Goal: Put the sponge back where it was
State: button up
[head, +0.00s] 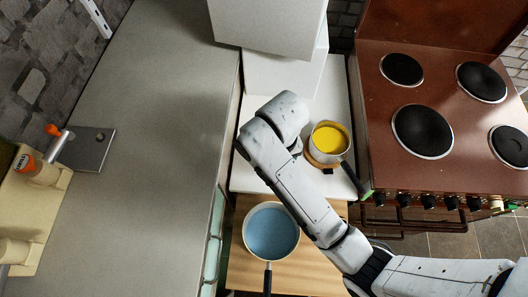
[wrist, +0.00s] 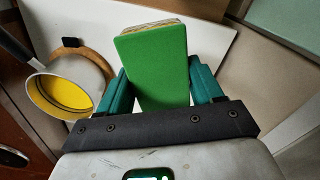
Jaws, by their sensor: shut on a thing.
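The sponge (wrist: 155,68) is a green block with a pale, beige far edge. In the wrist view it sits between the two teal fingers of my gripper (wrist: 160,78), which is shut on it. The sponge and fingers are over a white surface, and I cannot tell how high above it they are. In the head view my own arm hides the gripper and the sponge.
A pot with yellow inside (head: 329,140) stands on a round wooden board (head: 312,157), close beside my arm. A blue-filled pan (head: 271,232) sits on a wooden top. A brown stove (head: 445,80) is at right, a white box (head: 270,25) at the back. The grey counter (head: 165,100) is mostly clear.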

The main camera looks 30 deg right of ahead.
jog(key=w+f, duration=0.5)
jog(key=w+d+f, duration=0.1)
jog(key=w+f, duration=0.1)
jog(key=w, duration=0.1)
jog(key=shift+f, duration=0.15)
jog(key=shift+w+f+p, duration=0.1)
jog(key=shift+f+p, duration=0.2)
jog(key=shift+f, duration=1.35)
jog(key=shift+f, duration=0.15)
jog(key=o, duration=0.9)
jog(key=shift+c, duration=0.2)
notch_tip(320, 180, up, 12)
jog(key=shift+r, duration=0.2)
